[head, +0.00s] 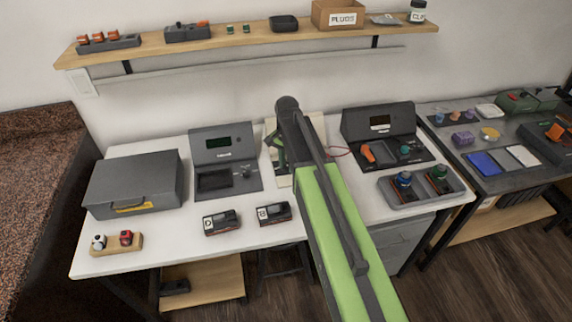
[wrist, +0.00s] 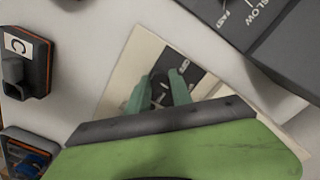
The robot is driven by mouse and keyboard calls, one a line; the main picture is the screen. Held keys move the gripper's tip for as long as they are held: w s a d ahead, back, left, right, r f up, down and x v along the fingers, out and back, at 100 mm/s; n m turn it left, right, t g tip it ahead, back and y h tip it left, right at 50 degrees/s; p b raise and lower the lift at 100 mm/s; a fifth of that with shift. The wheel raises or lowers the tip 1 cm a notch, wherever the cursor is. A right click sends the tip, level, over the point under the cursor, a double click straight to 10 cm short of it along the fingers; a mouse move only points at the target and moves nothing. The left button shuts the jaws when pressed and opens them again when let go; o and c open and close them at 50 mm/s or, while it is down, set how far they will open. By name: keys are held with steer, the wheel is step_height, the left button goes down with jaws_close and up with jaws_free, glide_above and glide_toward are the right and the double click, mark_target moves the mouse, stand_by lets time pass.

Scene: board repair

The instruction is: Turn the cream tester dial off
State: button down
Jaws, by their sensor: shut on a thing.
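The cream tester (wrist: 128,72) is a flat cream panel in the wrist view, with a dark label plate around its dial. My gripper (wrist: 160,88) has its two green fingers closed on either side of the dial, which is mostly hidden between them. The small lettering on the plate is only partly legible, so I cannot tell the dial's setting. In the head view, the cream tester (head: 284,181) lies at the middle of the white table, largely covered by my arm. My gripper (head: 279,152) shows there just left of the arm, over the panel.
A dark device (wrist: 285,40) marked SLOW and FAST is close at upper right in the wrist view. A block labelled C (wrist: 27,62) stands at left. In the head view, grey testers (head: 225,150) (head: 380,135) flank the panel.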

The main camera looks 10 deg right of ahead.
steer(key=shift+n, duration=0.3)
steer(key=n, duration=1.1)
steer(key=shift+d, duration=0.1)
steer(key=shift+n, duration=0.3)
stand_by(0.4)
steer(key=c, duration=1.1)
jaws_free()
steer(key=shift+c, duration=0.2)
